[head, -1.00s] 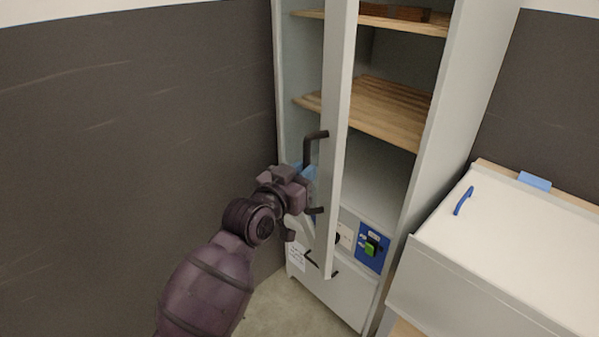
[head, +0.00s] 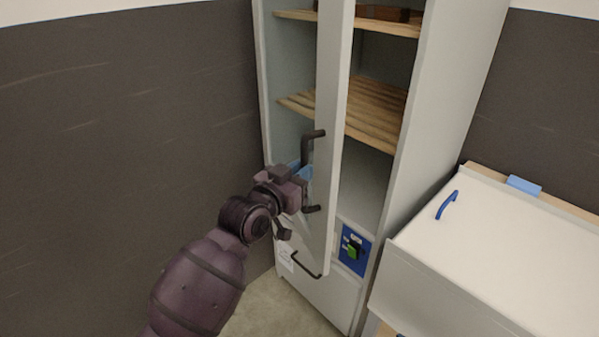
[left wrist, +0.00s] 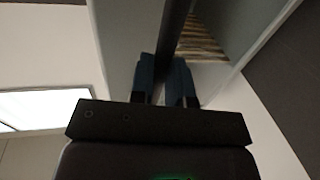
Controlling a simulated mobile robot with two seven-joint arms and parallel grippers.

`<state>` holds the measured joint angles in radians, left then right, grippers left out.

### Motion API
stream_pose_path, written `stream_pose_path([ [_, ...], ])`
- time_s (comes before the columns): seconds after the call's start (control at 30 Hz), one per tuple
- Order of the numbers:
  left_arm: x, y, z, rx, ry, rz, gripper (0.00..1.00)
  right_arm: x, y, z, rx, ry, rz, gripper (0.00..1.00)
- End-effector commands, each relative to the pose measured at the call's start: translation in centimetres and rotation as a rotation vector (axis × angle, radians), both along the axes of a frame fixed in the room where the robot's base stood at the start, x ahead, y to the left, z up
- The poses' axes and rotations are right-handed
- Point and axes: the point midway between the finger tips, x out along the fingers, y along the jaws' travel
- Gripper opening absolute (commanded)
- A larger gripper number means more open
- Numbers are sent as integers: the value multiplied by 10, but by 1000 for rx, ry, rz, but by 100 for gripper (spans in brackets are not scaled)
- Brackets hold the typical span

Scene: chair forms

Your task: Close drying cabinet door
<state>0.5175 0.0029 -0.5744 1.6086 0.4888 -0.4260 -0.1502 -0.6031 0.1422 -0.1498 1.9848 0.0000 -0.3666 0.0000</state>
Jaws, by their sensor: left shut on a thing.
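The drying cabinet (head: 436,130) is tall and grey-white, with its interior showing in the head view. Its door (head: 332,130) stands open, seen nearly edge-on and jutting toward me. A dark vertical handle (head: 309,150) is on the door's left face. My left gripper (head: 306,180) is at this handle, shut on it between the handle's two ends. In the left wrist view the blue fingers (left wrist: 165,82) close on the dark handle bar (left wrist: 171,35). My right gripper is in neither view.
Wooden slatted shelves (head: 372,108) are inside the cabinet. A blue control panel (head: 353,249) and a lower drawer with a dark handle (head: 306,265) are below. A white chest with a blue handle (head: 447,205) stands at the right. A dark wall (head: 120,130) is at the left.

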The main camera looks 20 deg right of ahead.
Motion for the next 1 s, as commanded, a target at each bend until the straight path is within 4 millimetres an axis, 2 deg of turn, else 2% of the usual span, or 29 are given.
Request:
stream_pose_path([
  [0.53, -1, -2, -2, 1, 3, -5, 0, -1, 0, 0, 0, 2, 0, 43],
  [0.57, -1, -2, -2, 1, 3, -5, 21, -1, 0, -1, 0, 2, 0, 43],
  [0.7, -1, -1, -1, 1, 2, -4, 42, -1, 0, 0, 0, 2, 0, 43],
  [1.0, -1, 0, -1, 1, 1, -2, 42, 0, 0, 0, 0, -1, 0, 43],
])
